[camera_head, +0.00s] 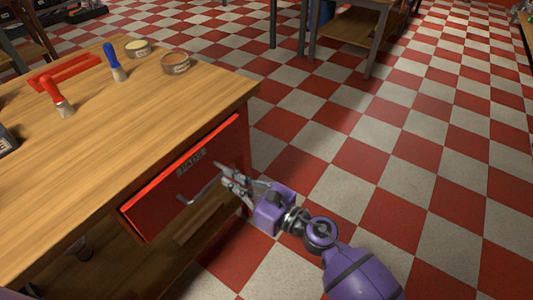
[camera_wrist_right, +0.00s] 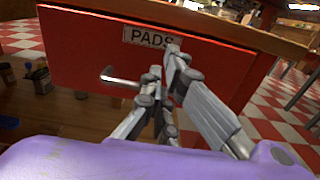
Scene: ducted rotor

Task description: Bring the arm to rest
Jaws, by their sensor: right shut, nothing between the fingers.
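My right gripper (camera_head: 234,183) is in front of the red drawer (camera_head: 150,203) of the wooden workbench, at the right end of its silver handle (camera_head: 203,192). In the right wrist view the gripper's fingers (camera_wrist_right: 168,75) are close together with nothing held between them. The drawer front (camera_wrist_right: 85,50) with its "PADS" label (camera_wrist_right: 152,37) is behind them. The fingers hide the right end of the handle (camera_wrist_right: 122,80); I cannot tell whether they touch it. The purple right arm (camera_head: 360,275) comes in from the lower right. My left gripper is not in view.
The workbench top (camera_head: 120,130) holds a red-handled brush (camera_head: 57,98), a blue-handled brush (camera_head: 114,62), two round tins (camera_head: 175,63) and a red tray-like piece (camera_head: 65,73). Checkered floor (camera_head: 400,160) lies clear to the right. Another table (camera_head: 345,25) stands at the back.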

